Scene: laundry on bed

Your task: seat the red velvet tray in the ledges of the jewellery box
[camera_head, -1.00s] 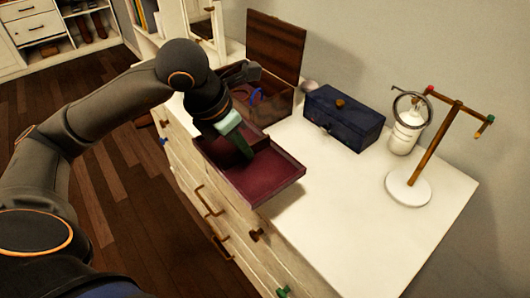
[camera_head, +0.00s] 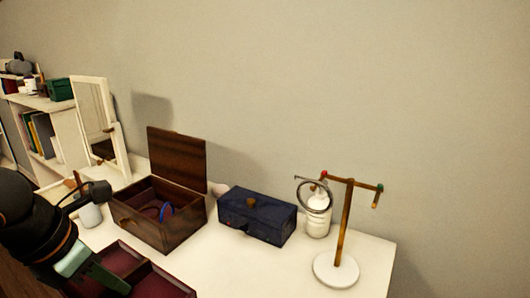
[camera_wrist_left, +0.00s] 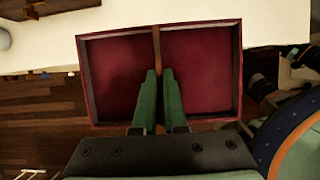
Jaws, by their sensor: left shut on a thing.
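The red velvet tray (camera_head: 160,282) has two compartments and a dark rim; the bottom of the head view cuts it off. In the left wrist view the tray (camera_wrist_left: 200,70) shows nearly whole. My left gripper (camera_wrist_left: 158,74) is shut on its middle divider. The gripper (camera_head: 124,287) also shows at the lower left of the head view. The wooden jewellery box (camera_head: 145,232) stands behind the tray with its lid (camera_head: 178,160) raised. The box's ledges cannot be made out.
A dark blue box (camera_head: 257,216) stands right of the jewellery box, then a white bottle (camera_head: 318,218) and a jewellery stand (camera_head: 347,235). A mirror (camera_head: 100,125) stands at the left. The white dresser top (camera_head: 240,265) is clear in front of the blue box.

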